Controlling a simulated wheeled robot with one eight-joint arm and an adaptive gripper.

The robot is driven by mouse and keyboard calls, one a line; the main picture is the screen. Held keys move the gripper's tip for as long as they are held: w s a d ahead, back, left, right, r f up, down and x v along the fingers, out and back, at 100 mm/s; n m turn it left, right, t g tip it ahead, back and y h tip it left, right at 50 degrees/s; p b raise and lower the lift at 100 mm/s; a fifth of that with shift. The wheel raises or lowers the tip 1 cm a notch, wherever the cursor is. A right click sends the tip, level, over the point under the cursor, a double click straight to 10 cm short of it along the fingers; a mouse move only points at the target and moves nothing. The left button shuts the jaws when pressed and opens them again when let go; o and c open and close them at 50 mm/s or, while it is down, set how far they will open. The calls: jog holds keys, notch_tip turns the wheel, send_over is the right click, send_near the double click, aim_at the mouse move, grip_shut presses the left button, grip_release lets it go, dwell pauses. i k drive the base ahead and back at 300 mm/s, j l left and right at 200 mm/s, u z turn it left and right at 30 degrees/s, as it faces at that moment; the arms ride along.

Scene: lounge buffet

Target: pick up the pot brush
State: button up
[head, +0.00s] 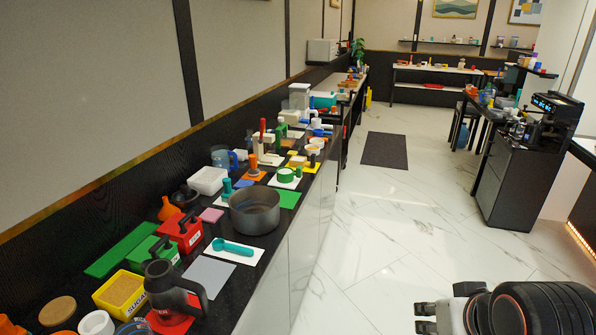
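I cannot tell for sure which item is the pot brush. A teal long-handled tool (235,248) lies on a white mat (245,256) on the black counter, with its rounded end to the left; its underside is hidden. An upright orange-handled item (253,163) stands farther back on an orange mat and could also be a brush. My gripper (420,318) is at the bottom right, over the floor and well apart from the counter. Its two fingers are apart with nothing between them.
A grey pot (255,209) stands just behind the teal tool. A dark jug (168,289), a red box (182,231) and a yellow sugar bin (122,292) crowd the near counter. Several items stand farther along. The marble floor (375,235) is clear up to a dark mat (385,149).

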aim_at(226, 181)
jog(key=i+l+z, duration=0.15)
jog(key=i, duration=0.75)
jog(key=i+l+z, duration=0.1)
jog(key=i, duration=0.8)
jog(key=i+u, duration=0.3)
jog(key=u, duration=0.2)
jog(key=i+u, duration=0.25)
jog(key=u, duration=0.2)
jog(key=i+l+u, duration=0.2)
jog(key=u, duration=0.3)
jog(key=i+u, duration=0.3)
jog(key=u, duration=0.2)
jog(key=i+l+u, duration=0.15)
jog(key=i+u, duration=0.15)
jog(key=u, duration=0.2)
